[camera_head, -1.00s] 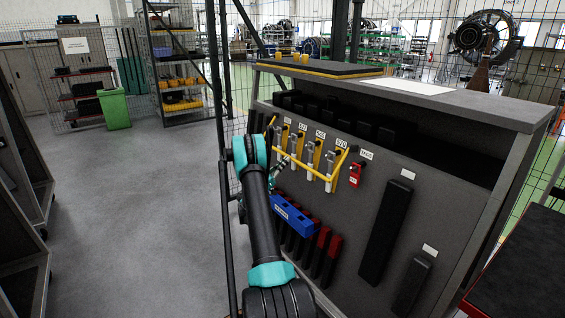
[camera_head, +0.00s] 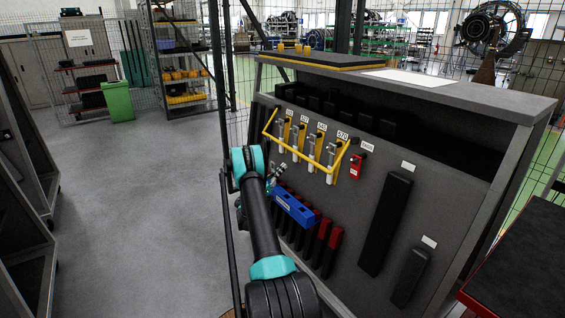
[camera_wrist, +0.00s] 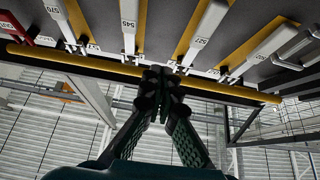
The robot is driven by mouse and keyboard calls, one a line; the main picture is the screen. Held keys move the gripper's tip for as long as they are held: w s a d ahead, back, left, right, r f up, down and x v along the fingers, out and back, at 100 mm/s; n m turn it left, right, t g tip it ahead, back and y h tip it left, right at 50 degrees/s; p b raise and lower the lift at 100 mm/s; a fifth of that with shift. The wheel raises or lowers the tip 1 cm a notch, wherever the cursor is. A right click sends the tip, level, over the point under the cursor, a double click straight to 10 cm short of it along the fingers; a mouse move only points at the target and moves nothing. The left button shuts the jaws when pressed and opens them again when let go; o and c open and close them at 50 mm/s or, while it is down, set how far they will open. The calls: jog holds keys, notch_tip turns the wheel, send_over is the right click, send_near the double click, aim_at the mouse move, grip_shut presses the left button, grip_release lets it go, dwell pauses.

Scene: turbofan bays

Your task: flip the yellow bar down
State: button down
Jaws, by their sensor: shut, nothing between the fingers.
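The yellow bar (camera_head: 300,155) runs across the front of a row of silver-and-yellow tool holders on the grey panel. Its side arms slant up to the panel, so it stands out from the panel face. In the wrist view the bar (camera_wrist: 85,66) crosses the upper part of the picture. My gripper (camera_wrist: 163,76) is shut and empty, its dark fingertips together at the bar's middle; whether they touch it is unclear. In the head view my gripper (camera_head: 276,172) is small and partly hidden by my arm, below the bar's left half.
A blue rack (camera_head: 295,208) with black and red handles hangs below the bar. A red tag (camera_head: 356,166) is right of it. Long black tools (camera_head: 385,222) hang farther right. A dark vertical post (camera_head: 229,235) stands left of my arm. The grey floor at left is clear.

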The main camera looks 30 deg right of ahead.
jog(key=shift+d+f, duration=0.1)
jog(key=shift+f, duration=0.85)
jog(key=shift+r, duration=0.1)
notch_tip(320, 180, up, 8)
jog(key=s+a+n+y, duration=0.2)
jog(key=n+y, duration=0.1)
jog(key=y, duration=0.3)
jog(key=s+a+r+n+t+y, duration=0.1)
jog(key=s+a+r+n+y, duration=0.2)
jog(key=s+a+n+y, duration=0.45)
jog(key=s+a+f+n+y, duration=0.2)
jog(key=s+a+y, duration=0.1)
jog(key=s+a, duration=0.7)
jog(key=s+a+f+n+t+y, duration=0.1)
jog(key=s+a+y, duration=0.3)
jog(key=s+a, duration=0.6)
jog(key=s+a+f+n+y, duration=0.3)
jog(key=s+a+y, duration=0.1)
jog(key=s+a, duration=0.6)
jog(key=shift+s+a+f+n, duration=0.25)
jog(key=shift+s+n, duration=0.1)
jog(key=shift+s, duration=0.35)
